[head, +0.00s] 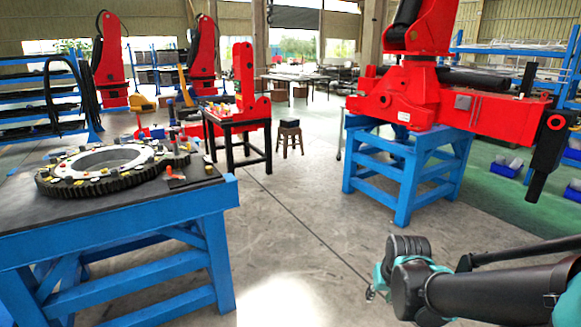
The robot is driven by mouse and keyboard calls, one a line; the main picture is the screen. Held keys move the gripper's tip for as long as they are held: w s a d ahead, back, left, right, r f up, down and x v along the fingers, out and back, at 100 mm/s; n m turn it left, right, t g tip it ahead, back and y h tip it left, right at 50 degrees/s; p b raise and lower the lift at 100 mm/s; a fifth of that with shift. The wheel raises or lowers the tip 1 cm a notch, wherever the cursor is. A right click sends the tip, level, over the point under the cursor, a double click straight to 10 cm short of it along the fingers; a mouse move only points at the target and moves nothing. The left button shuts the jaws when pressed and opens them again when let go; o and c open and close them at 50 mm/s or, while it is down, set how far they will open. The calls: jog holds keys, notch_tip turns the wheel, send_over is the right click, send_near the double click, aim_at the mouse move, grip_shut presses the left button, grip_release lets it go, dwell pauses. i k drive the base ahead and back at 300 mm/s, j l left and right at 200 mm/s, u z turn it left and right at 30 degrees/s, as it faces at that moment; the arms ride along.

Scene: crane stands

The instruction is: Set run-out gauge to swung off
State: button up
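A large dark toothed ring (60,186) with a pale inner ring lies flat on the dark top of a blue bench at the left. Several small coloured pieces sit on and around it. A small orange piece (168,170) stands at the ring's right front edge, beside a dark flat plate (196,176). I cannot tell which small piece is the run-out gauge, or how it is set. My gripper (371,293) is mostly hidden behind my arm at the lower right; only a small dark tip shows, over the floor and well apart from the bench. Its opening cannot be seen.
The blue bench (120,233) fills the lower left. A blue stand (408,184) at the right carries a big red crane (490,113). A small black table (236,125) and a stool (290,136) stand farther back. The concrete floor between bench and stand is clear.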

aim_at(179, 123)
jog(key=i+l+u, duration=0.15)
jog(key=i, duration=0.4)
jog(key=i+l+u, duration=0.2)
jog(key=i, duration=0.35)
jog(key=i+u, duration=0.4)
jog(key=i+l+u, duration=0.25)
jog(key=u, duration=0.2)
jog(key=i+l+u, duration=0.55)
jog(key=i, duration=0.15)
